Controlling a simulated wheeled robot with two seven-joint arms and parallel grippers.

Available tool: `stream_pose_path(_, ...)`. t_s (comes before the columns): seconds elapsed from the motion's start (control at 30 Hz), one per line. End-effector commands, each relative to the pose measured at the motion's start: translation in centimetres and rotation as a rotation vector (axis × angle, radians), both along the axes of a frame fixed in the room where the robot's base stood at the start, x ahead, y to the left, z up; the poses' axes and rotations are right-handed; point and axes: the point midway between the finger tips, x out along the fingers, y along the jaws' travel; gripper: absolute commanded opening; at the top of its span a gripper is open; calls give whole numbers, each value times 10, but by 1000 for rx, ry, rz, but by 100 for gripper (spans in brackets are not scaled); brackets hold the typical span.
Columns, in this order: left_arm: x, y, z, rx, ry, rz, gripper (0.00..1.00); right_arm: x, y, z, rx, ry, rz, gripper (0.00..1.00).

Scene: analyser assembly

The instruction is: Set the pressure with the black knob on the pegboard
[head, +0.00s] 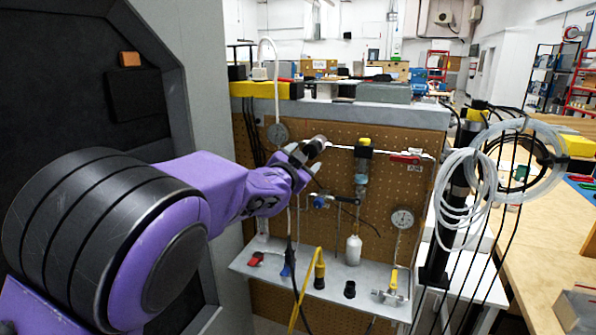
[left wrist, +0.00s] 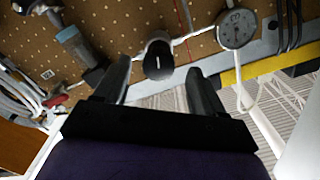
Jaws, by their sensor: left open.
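The black knob (left wrist: 158,62) faces the left wrist camera, with a pale mark on its front. It sits in the white pipe line on the brown pegboard (head: 340,222). In the left wrist view the two fingers of my left gripper (left wrist: 161,82) are spread, one on each side of the knob, with gaps between; depth is hard to judge. In the head view my purple left arm reaches in from the left, and its gripper (head: 304,155) is at the knob (head: 318,144), partly covering it. A round pressure gauge (head: 277,133) is left of the knob; it also shows in the left wrist view (left wrist: 237,28).
Right of the knob are a filter unit (head: 361,170) and a red valve handle (head: 405,158). A second gauge (head: 402,218) stands above the grey shelf (head: 335,283). White hose coils (head: 462,200) hang at the right. A dark panel (head: 60,90) is beside my arm.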

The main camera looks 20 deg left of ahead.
Motion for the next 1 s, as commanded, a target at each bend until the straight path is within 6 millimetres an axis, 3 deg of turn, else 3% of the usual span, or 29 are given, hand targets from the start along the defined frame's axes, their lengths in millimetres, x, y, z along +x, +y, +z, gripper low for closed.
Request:
stream_pose_path(0.1,-25,1,-3,0,0,0,69,0,0,-11,0,0,0,43)
stream_pose_path(0.2,-38,2,-2,0,1,1,69,0,0,-14,0,0,0,43)
stream_pose_path(0.57,-43,2,-2,-1,4,0,69,0,0,-13,0,0,0,43)
stream_pose_path(0.63,-43,4,-18,-21,27,4,69,0,0,-14,0,0,0,43)
stream_pose_path(0.67,-43,6,-33,-41,49,7,69,0,0,-14,0,0,0,43)
stream_pose_path(0.73,-46,12,-91,-119,131,27,69,0,0,-14,0,0,0,43)
stream_pose_path(0.77,-50,16,-124,-165,179,42,69,0,0,-14,0,0,0,43)
stream_pose_path(0.83,-74,26,-218,-295,314,103,69,0,0,-14,0,0,0,43)
stream_pose_path(0.87,-91,31,-260,-355,377,140,69,0,0,-14,0,0,0,43)
stream_pose_path(0.9,-120,36,-314,-434,459,198,69,0,0,-14,0,0,0,43)
stream_pose_path(0.97,-173,45,-387,-540,576,303,69,0,0,-14,0,0,0,43)
stream_pose_path(1.0,-214,50,-429,-600,651,383,69,0,0,-14,0,0,0,43)
